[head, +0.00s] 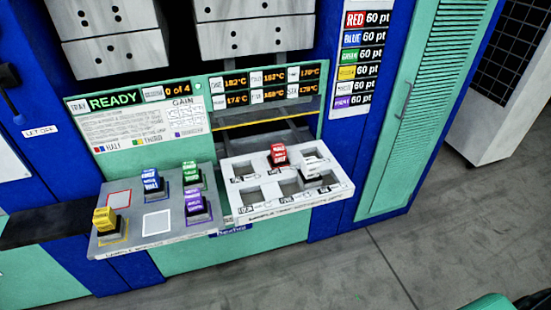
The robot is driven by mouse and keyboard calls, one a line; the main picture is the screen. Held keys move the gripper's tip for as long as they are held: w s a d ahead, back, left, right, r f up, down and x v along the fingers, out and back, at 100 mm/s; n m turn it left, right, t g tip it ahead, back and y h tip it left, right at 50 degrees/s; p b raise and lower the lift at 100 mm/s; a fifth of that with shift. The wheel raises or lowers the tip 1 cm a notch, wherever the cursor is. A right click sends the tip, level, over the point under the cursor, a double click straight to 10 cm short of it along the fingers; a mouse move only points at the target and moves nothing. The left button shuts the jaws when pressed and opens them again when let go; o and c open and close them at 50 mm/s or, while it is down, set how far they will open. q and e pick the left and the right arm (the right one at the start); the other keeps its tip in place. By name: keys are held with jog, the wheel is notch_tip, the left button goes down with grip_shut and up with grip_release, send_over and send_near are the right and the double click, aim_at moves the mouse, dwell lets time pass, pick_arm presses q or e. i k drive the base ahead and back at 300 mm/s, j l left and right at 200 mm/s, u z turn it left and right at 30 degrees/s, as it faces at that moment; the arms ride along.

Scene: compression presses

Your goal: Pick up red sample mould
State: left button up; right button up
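The red sample mould (278,155) stands in the back row of the white tray (345,194), at the middle pocket. Its lower end is partly hidden by the pocket. A white mould (311,165) stands to its right in the same tray. On the grey sample shelf (135,242) to the left, an empty red-outlined square (118,198) shows. Neither of my grippers is in view.
Blue (151,180), green (191,174), purple (196,204) and yellow (104,220) moulds stand on the shelf. A white square (157,223) there is empty. Press blocks (255,32) hang above the tray. A display panel (140,112) reads READY.

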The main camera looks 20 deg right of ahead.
aim_at(278, 158)
jog(key=i+j+z, duration=0.65)
jog(key=i+j, duration=0.1)
jog(key=i, duration=0.05)
